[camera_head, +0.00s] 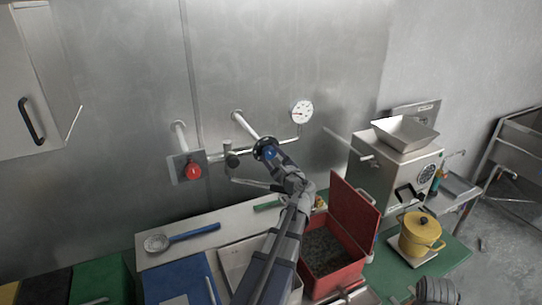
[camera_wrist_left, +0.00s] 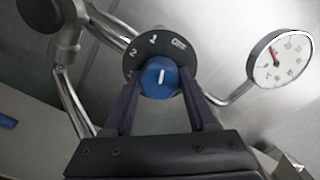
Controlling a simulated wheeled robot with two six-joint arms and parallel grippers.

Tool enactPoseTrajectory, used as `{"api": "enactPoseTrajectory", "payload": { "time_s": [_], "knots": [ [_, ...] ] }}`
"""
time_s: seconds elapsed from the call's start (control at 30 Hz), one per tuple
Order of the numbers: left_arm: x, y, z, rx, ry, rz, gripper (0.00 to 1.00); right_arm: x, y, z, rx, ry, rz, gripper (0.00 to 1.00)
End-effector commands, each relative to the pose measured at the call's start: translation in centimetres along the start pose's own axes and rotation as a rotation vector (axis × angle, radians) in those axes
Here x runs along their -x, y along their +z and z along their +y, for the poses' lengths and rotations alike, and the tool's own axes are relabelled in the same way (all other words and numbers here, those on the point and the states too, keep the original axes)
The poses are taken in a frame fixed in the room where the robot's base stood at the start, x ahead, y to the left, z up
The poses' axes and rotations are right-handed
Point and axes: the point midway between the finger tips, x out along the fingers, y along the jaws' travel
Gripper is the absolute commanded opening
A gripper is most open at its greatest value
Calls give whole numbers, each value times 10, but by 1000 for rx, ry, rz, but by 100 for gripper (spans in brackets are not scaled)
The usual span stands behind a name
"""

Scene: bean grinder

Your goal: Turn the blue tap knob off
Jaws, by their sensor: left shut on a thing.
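The blue tap knob (camera_head: 270,153) sits on the wall pipe at the middle of the head view. In the left wrist view the blue knob (camera_wrist_left: 160,77) has a white pointer line, standing nearly upright. A dark dial plate (camera_wrist_left: 140,52) behind it carries "2", another mark and a mark at the right that looks like "OFF". The pointer line points between the middle mark and the right one. My left gripper (camera_wrist_left: 160,92) is shut on the knob, one finger at each side. It also shows in the head view (camera_head: 275,160).
A pressure gauge (camera_head: 301,112) is on the pipe right of the knob. A red button box (camera_head: 188,168) is on the wall to the left. An open red bin (camera_head: 357,262) stands below, with a grinder (camera_head: 392,180) and yellow pot (camera_head: 420,236) to the right.

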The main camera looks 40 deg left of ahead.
Motion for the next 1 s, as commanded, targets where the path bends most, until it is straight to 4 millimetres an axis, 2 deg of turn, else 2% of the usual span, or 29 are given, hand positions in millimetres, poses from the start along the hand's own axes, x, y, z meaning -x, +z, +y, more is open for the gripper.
{"api": "enactPoseTrajectory", "payload": {
  "time_s": [0.2,0.5,1.0],
  "knots": [
    [1,0,2,-180,2,2,2,-1,0,0,0,0,0,50],
    [1,0,2,-360,2,2,2,-1,0,0,0,0,0,50],
    [1,0,2,-455,2,3,2,-1,0,0,0,0,0,50]
  ]
}}
